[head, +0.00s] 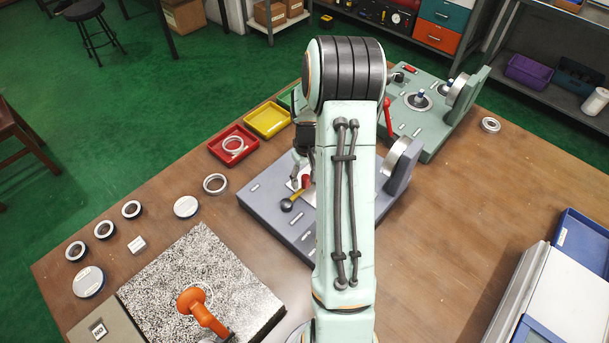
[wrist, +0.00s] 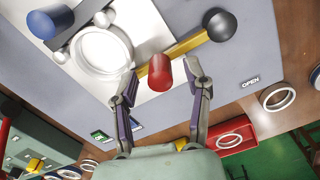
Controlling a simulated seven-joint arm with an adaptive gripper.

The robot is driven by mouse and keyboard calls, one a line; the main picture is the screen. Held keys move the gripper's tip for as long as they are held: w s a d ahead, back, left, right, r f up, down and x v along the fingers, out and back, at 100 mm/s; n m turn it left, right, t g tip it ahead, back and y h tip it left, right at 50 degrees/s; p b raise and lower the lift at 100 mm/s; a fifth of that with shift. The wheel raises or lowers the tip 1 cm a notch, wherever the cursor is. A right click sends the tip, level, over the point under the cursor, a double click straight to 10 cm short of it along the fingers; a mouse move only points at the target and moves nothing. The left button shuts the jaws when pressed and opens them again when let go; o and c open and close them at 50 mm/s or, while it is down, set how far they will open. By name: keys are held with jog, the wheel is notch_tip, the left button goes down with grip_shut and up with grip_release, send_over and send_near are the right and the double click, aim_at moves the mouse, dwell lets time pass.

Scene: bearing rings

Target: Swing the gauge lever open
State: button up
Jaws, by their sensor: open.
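The gauge lever is a yellow bar (wrist: 190,47) with a black ball knob (wrist: 221,25) at its outer end and a red cylindrical grip (wrist: 159,74) standing on it. It belongs to a grey-blue gauge fixture (head: 268,205); in the head view the ball knob (head: 286,205) points toward the lower left. My gripper (wrist: 161,76) is open, with one fingertip on each side of the red grip. I cannot tell whether either finger touches it. In the head view my gripper (head: 297,170) is partly hidden by my arm. A white ring (wrist: 101,52) sits on the fixture's pale plate beside the lever.
An "OPEN" label (wrist: 250,80) is on the fixture near the ball knob. A green fixture (head: 430,130) stands behind right. Red (head: 216,150) and yellow (head: 268,121) trays lie behind left. A speckled plate (head: 165,265) with an orange-handled tool (head: 203,312) is at front left.

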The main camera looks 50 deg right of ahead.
jog(key=shift+f, duration=0.2)
grip_shut()
jog(key=shift+w, duration=0.1)
jog(key=w+n, duration=0.1)
jog(key=n, duration=0.2)
jog(key=shift+w+a, duration=0.15)
jog(key=shift+w, duration=0.25)
jog(key=w+n, duration=0.1)
jog(key=n, duration=0.1)
jog(key=a+n, duration=0.1)
jog(key=n, duration=0.1)
jog(key=shift+w, duration=0.4)
jog(key=n, duration=0.1)
jog(key=w+a+n, duration=0.1)
jog(key=n, duration=0.1)
jog(key=shift+w+a+n, duration=0.15)
jog(key=shift+w+n, duration=0.1)
jog(key=shift+n, duration=0.05)
jog(key=shift+w+a+n, duration=0.25)
jog(key=shift+a+n, duration=0.2)
jog(key=shift+n, duration=0.4)
jog(key=shift+w+a+n, duration=0.2)
jog(key=shift+a+n, duration=0.25)
jog(key=shift+n, duration=0.4)
jog(key=shift+a, duration=0.1)
